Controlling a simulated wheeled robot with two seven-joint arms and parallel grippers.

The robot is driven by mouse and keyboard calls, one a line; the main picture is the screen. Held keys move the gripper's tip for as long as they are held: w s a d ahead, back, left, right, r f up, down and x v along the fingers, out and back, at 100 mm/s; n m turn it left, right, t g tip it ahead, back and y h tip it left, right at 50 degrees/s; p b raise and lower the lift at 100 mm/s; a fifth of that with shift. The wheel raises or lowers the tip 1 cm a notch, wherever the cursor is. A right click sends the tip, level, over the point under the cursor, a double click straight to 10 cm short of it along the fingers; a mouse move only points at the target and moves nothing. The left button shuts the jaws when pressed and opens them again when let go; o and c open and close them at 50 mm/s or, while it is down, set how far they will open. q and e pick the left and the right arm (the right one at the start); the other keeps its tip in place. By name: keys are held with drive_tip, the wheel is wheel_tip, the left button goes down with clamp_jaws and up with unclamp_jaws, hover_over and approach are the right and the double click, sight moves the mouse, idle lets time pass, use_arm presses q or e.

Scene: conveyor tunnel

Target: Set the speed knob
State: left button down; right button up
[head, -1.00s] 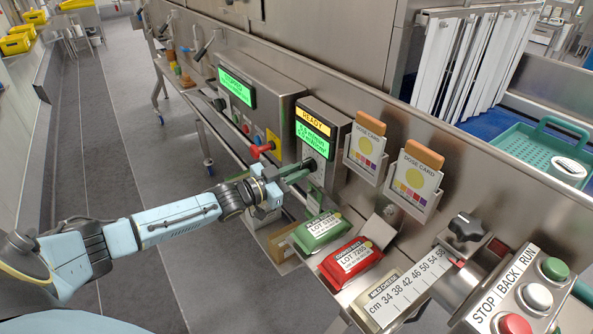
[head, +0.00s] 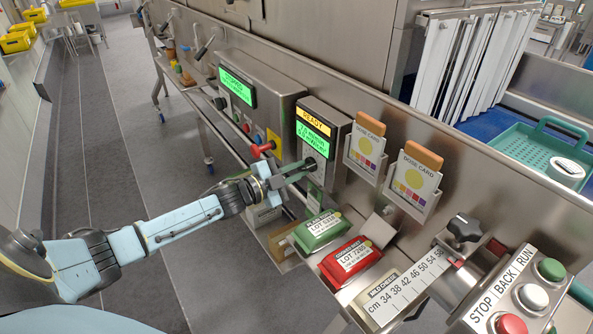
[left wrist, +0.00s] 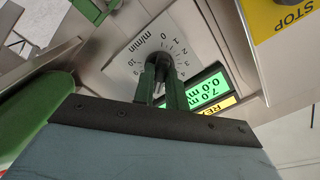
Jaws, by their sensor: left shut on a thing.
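The speed knob (left wrist: 163,62) is a dark knob on a pale dial marked in m/min (left wrist: 140,60), seen upside down in the left wrist view. My left gripper (left wrist: 161,72) has its two green fingers shut on the knob, which partly hide it. In the head view my left gripper (head: 309,165) reaches the front of the small control box (head: 325,145), just below its display. The green display (left wrist: 207,90) reads 7.0 above 0.0 in the left wrist view, and a yellow READY strip (head: 313,122) sits over it. My right gripper is not in view.
A red push button (head: 260,150) on yellow sits left of the box. Dose cards (head: 365,150) stand in holders at its right. Green (head: 320,230) and red (head: 350,259) packs lie below on the line. A STOP/BACK/RUN button box (head: 518,295) is at bottom right.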

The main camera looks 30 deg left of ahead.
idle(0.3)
use_arm(q)
drive_tip(key=c, duration=1.4)
unclamp_jaws()
drive_tip(key=shift+c, duration=0.2)
drive_tip(key=shift+s, duration=0.1)
drive_tip(key=v, duration=1.3)
drive_tip(key=shift+p, duration=0.4)
drive_tip(key=shift+a, duration=0.1)
